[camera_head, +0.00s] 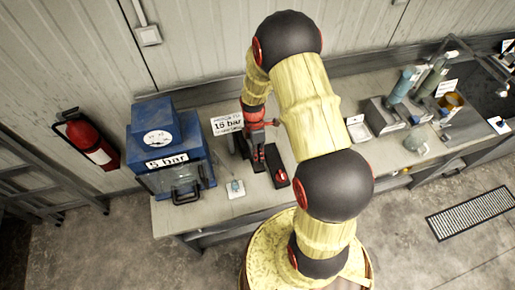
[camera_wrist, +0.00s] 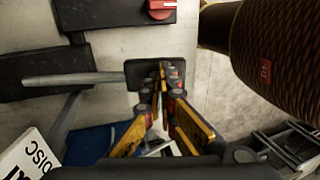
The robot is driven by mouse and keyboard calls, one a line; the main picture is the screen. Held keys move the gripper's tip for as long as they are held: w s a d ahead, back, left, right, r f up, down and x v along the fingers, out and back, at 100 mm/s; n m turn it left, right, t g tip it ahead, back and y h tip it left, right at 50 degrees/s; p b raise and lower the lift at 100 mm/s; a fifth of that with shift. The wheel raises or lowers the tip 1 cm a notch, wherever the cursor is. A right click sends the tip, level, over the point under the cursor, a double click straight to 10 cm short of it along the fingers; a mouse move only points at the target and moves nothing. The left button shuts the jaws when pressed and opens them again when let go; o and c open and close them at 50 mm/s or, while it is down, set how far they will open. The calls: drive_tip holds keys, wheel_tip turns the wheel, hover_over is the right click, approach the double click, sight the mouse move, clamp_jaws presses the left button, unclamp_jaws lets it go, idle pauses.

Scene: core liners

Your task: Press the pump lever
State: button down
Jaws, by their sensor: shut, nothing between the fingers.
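In the wrist view the pump lever is a grey rod (camera_wrist: 75,79) that runs right to a black end pad (camera_wrist: 134,70). My gripper (camera_wrist: 163,72) is shut and empty, with its fingertips in front of the pad. I cannot tell whether they touch it. Black pump parts (camera_wrist: 85,42) lie at the left, and a red knob (camera_wrist: 161,8) sits on a black block above. In the head view my gripper (camera_head: 258,157) points down at the pump on the bench, beside the red knob (camera_head: 281,176); the lever is hard to make out there.
A blue machine (camera_head: 165,128) marked "5 bar" stands left on the bench, near a "15 bar" sign (camera_head: 228,124). Trays (camera_head: 359,129) and bottles (camera_head: 403,84) stand to the right. A red extinguisher (camera_head: 86,138) hangs at the left wall. Bare floor (camera_head: 419,215) lies in front.

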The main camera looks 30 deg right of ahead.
drive_tip(key=shift+s+f, duration=0.1)
drive_tip(key=shift+f, duration=0.2)
drive_tip(key=shift+f, duration=0.1)
